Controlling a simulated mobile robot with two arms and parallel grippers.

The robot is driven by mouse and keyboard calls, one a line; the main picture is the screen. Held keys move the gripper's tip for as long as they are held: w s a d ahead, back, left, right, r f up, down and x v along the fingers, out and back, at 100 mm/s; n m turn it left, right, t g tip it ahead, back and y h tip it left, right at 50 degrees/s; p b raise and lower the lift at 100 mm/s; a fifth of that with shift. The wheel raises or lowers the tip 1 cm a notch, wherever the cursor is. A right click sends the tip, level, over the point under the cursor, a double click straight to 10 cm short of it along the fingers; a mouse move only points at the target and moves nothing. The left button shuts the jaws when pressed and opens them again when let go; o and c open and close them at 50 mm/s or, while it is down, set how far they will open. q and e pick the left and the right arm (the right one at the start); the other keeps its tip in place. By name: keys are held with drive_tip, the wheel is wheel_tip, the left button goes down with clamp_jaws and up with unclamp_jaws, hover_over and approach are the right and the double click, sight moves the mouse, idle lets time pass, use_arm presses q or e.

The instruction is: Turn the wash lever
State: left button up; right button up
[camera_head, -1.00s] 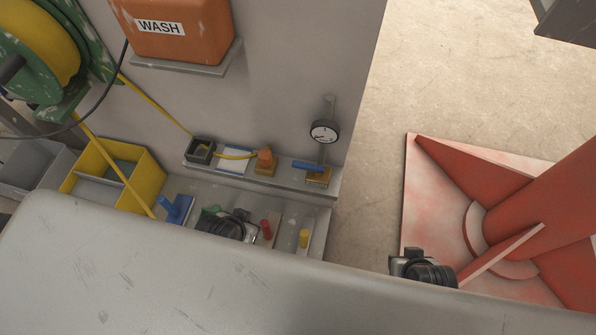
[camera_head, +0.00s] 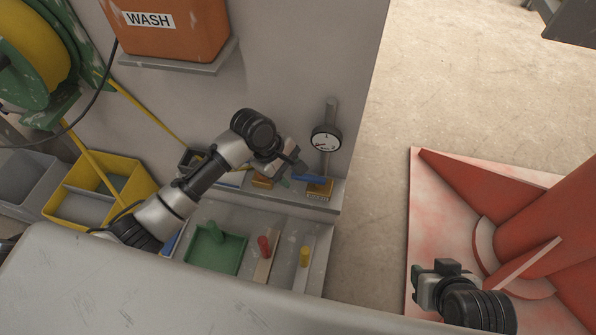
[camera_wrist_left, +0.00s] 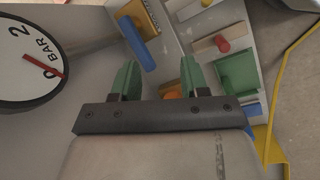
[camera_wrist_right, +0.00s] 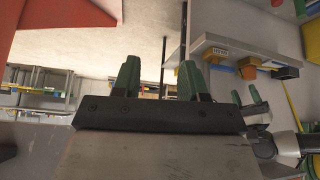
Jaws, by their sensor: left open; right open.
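A blue lever (camera_head: 309,178) sits on a yellow labelled base (camera_head: 319,190) at the right end of the wall shelf, below the gauge; its label is too small to read. It shows in the left wrist view (camera_wrist_left: 139,45), just beyond the left finger in that picture. My left gripper (camera_head: 290,174) is open and empty, close to the left end of the lever; I cannot tell if it touches. My right gripper (camera_head: 424,285) is open and empty, low at the right, far from the lever. The right wrist view shows the lever's base (camera_wrist_right: 219,52) on the shelf.
A round pressure gauge (camera_head: 326,138) stands on a post behind the lever. The orange WASH tank (camera_head: 175,32) hangs above. An orange block (camera_head: 262,181) is left on the shelf. Below are green (camera_head: 212,246), red (camera_head: 264,246) and yellow (camera_head: 304,257) handles. A red stand (camera_head: 445,215) fills the right.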

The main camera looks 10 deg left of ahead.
use_arm(q)
drive_tip(key=w+a+r+n+g, duration=0.1)
drive_tip(key=w+a+r+n, duration=0.15)
drive_tip(key=w+n, duration=0.25)
drive_tip(key=b, duration=0.2)
approach(308, 180)
wheel_tip(308, 180, down, 2)
drive_tip(key=a, duration=0.1)
drive_tip(key=x, duration=0.1)
drive_tip(key=b+x, duration=0.1)
drive_tip(key=x, duration=0.1)
drive_tip(key=w+b+x, duration=0.1)
drive_tip(key=x, duration=0.1)
drive_tip(key=shift+a+f, duration=0.15)
drive_tip(key=shift+f, duration=0.1)
drive_tip(key=shift+d+f+b, duration=0.2)
drive_tip(key=shift+f+b, duration=0.15)
drive_tip(key=shift+f, duration=0.05)
use_arm(e)
drive_tip(key=w+a+r+t+y, duration=0.3)
drive_tip(key=w+a+r+t, duration=0.1)
drive_tip(key=w+r+t, duration=0.5)
drive_tip(key=shift+a+r+n+t+y, duration=0.35)
drive_tip(key=shift+r+t, duration=0.8)
drive_tip(key=shift+t, duration=0.55)
use_arm(q)
clamp_jaws()
